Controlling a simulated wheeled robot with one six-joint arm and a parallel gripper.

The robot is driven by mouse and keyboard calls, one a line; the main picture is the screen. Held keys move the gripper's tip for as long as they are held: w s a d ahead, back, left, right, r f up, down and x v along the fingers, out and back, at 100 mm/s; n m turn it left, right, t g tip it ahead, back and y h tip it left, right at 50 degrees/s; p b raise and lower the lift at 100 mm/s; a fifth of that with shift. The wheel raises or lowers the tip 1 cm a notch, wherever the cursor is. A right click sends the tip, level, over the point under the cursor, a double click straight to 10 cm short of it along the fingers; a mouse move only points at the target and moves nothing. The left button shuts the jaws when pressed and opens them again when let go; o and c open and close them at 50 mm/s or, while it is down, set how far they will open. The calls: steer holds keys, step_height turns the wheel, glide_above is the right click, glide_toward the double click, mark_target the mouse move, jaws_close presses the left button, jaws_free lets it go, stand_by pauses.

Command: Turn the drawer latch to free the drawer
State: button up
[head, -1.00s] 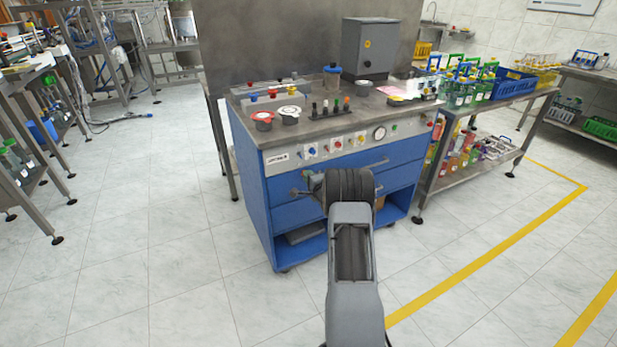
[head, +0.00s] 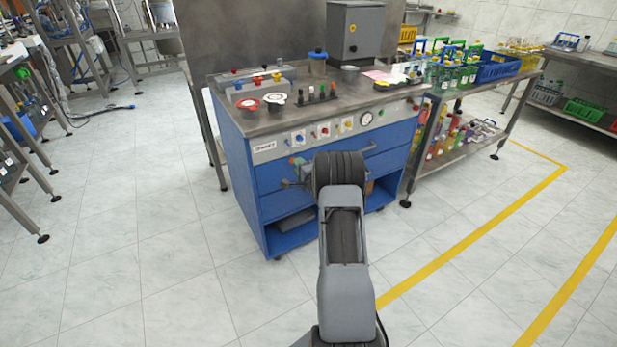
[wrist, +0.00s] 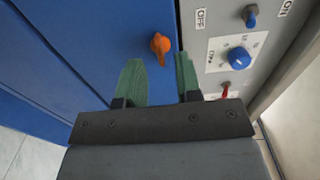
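The drawer latch (wrist: 160,45) is a small orange knob on a blue drawer front (wrist: 95,45) in the wrist view. My gripper (wrist: 158,60) is open, with two green fingers apart and nothing between them. The latch shows just beyond the fingertips, in line with the gap and nearer the left finger; I cannot tell the exact distance. In the head view my arm reaches to the front of the blue cabinet (head: 252,205), and my wrist hides part of the drawers. I cannot make out the latch there.
Beside the drawer is a grey control panel (wrist: 217,65) with a blue dial (wrist: 239,57), a blue switch (wrist: 250,14) and a red switch (wrist: 225,89). The cabinet top (head: 300,115) holds caps and bottles. A steel bench (head: 470,90) stands right.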

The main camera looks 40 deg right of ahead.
steer(key=s+a+p, duration=0.1)
steer(key=s, duration=1)
steer(key=shift+s+a, duration=0.3)
steer(key=shift+s, duration=0.1)
